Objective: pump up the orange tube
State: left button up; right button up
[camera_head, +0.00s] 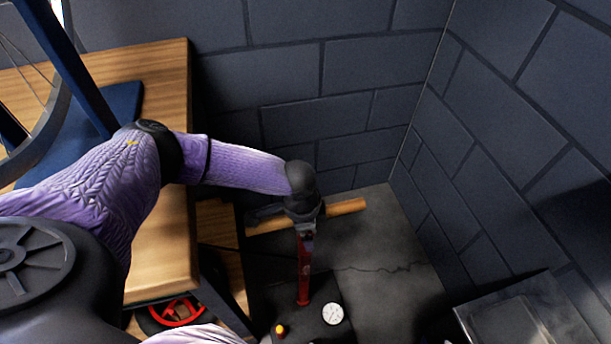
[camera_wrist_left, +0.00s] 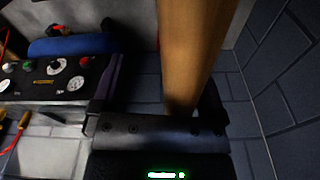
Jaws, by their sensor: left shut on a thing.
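A floor pump stands in the corner, with a red upright barrel (camera_head: 304,268) and a wooden crossbar handle (camera_head: 346,207). My left gripper (camera_head: 303,207) is shut on the middle of this handle, above the barrel. In the left wrist view the wooden handle (camera_wrist_left: 197,50) runs up between the dark fingers. A round white gauge (camera_head: 332,313) sits at the pump's foot. I cannot make out an orange tube for certain in either view. My right gripper is not in view.
A wooden bench (camera_head: 165,240) with a bike wheel and blue stand is at left. A red ring-shaped thing (camera_head: 176,312) lies below it. Dark block walls (camera_head: 340,65) close the corner. A grey metal box (camera_head: 530,315) is at lower right. The wrist view shows a black panel with dials (camera_wrist_left: 95,68).

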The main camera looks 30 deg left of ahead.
pick_arm(q)
jog(key=shift+s+d+f, duration=0.15)
jog(key=shift+s+d, duration=0.15)
jog(key=shift+c, duration=1.3)
jog(key=o, duration=1.1)
jog(key=shift+d, duration=0.1)
